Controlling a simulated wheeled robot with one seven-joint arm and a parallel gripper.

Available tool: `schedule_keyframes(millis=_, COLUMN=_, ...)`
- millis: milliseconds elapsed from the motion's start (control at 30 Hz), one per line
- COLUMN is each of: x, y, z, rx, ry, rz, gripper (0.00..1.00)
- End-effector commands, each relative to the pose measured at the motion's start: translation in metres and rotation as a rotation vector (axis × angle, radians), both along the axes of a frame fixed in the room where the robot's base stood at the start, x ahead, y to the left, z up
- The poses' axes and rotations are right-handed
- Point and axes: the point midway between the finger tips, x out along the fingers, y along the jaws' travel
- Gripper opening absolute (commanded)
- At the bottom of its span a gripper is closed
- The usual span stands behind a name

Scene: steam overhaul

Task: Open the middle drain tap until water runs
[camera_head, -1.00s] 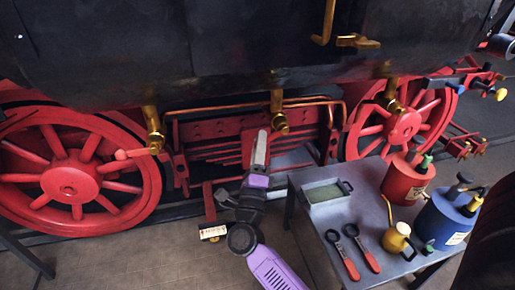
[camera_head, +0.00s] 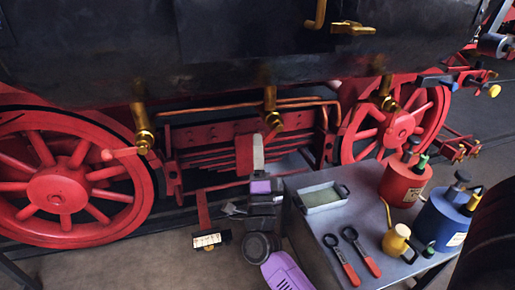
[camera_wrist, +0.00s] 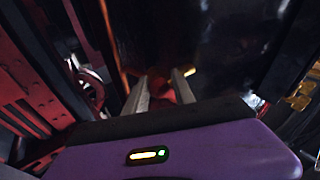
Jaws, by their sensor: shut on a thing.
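The middle drain tap (camera_head: 270,100) is a brass fitting hanging below the dark boiler side. Its lower end points down and to the right, and its handle is mostly hidden behind my fingers. My gripper (camera_head: 258,146) is right below and beside it, pointing up at it. In the wrist view, my gripper (camera_wrist: 163,92) has its two grey fingers either side of a reddish piece (camera_wrist: 160,84), which looks like the tap's handle. No running water is visible at the tap. The left tap (camera_head: 143,128) has a red handle pointing left. The right tap (camera_head: 387,95) hangs by the right wheel.
A grey table (camera_head: 318,228) stands close right of my arm, with a tray (camera_head: 325,208), red can (camera_head: 403,183), blue can (camera_head: 446,220), yellow oiler (camera_head: 396,240) and red-handled tools (camera_head: 366,262). Red wheels (camera_head: 60,190) and frame lie behind.

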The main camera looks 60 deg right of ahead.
Motion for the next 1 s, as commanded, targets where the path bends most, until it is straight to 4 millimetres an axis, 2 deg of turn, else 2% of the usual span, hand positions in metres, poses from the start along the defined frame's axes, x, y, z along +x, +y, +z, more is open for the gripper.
schedule_keyframes(millis=33, x=0.0, y=-0.001, z=-0.007, rx=0.012, ry=0.006, rz=0.003, gripper=0.0)
schedule_keyframes(millis=67, x=0.0, y=-0.001, z=-0.007, rx=0.012, ry=0.006, rz=0.003, gripper=0.34)
schedule_keyframes(millis=133, x=0.0, y=-0.001, z=-0.006, rx=0.01, ry=0.005, rz=0.002, gripper=0.48)
schedule_keyframes(millis=533, x=-0.002, y=0.004, z=-0.007, rx=0.004, ry=0.003, rz=0.001, gripper=0.48)
schedule_keyframes(millis=1000, x=-0.028, y=0.052, z=-0.045, rx=0.006, ry=0.004, rz=0.002, gripper=0.48)
